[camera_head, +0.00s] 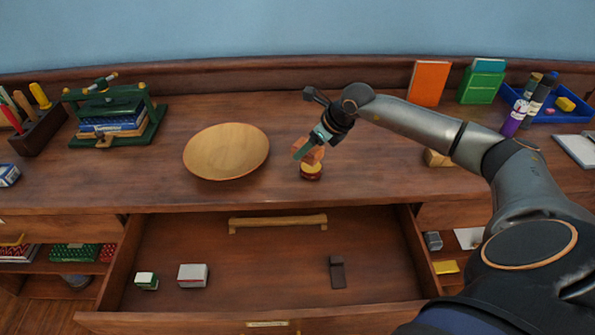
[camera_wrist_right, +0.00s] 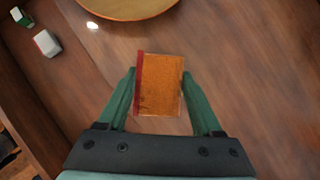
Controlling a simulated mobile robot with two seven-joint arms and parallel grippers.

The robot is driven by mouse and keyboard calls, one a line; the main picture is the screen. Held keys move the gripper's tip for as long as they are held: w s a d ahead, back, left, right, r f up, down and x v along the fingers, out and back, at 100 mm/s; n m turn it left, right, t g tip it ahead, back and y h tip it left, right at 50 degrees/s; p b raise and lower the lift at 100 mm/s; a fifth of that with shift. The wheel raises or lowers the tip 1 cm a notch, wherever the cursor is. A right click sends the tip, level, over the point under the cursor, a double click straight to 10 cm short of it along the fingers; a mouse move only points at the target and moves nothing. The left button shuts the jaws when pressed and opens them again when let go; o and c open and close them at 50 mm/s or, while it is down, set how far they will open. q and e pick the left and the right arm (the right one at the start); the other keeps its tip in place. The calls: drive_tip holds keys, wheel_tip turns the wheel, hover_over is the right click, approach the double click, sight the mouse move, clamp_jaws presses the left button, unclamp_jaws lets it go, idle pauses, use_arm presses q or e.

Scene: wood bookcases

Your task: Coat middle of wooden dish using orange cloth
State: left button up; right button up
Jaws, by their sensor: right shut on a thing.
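The wooden dish (camera_head: 226,150) is a wide, shallow, light-wood bowl on the desk top, left of my right gripper. Its rim also shows at the top of the right wrist view (camera_wrist_right: 130,10). My right gripper (camera_head: 308,148) is shut on the orange cloth (camera_head: 315,155), which shows as an orange-brown rectangle with a red edge between the green fingers in the right wrist view (camera_wrist_right: 160,85). My left gripper is not in view.
An open drawer (camera_head: 250,260) juts out below, holding small boxes (camera_head: 193,275) and a dark block (camera_head: 337,272). A green book press (camera_head: 115,112) stands left. An orange book (camera_head: 428,83), green book (camera_head: 481,82) and blue tray (camera_head: 520,95) stand right. Desk between dish and gripper is clear.

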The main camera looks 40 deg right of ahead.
sight(312, 153)
drive_tip(key=shift+w+d+r+m+p, duration=0.2)
drive_tip(key=shift+w+d+r+m, duration=0.1)
drive_tip(key=shift+d+r, duration=0.15)
drive_tip(key=shift+w+d+r+m+p, duration=0.2)
drive_tip(key=shift+w+d+r, duration=0.1)
drive_tip(key=shift+d, duration=0.25)
drive_tip(key=shift+d+f+h, duration=0.1)
drive_tip(key=shift+d+h, duration=0.05)
drive_tip(key=shift+h, duration=0.15)
drive_tip(key=shift+f+b, duration=2.1)
drive_tip(key=shift+f, duration=0.85)
drive_tip(key=shift+f+b, duration=0.45)
drive_tip(key=shift+f, duration=0.15)
drive_tip(key=shift+r+p, duration=2.5)
drive_tip(key=shift+r, duration=1.1)
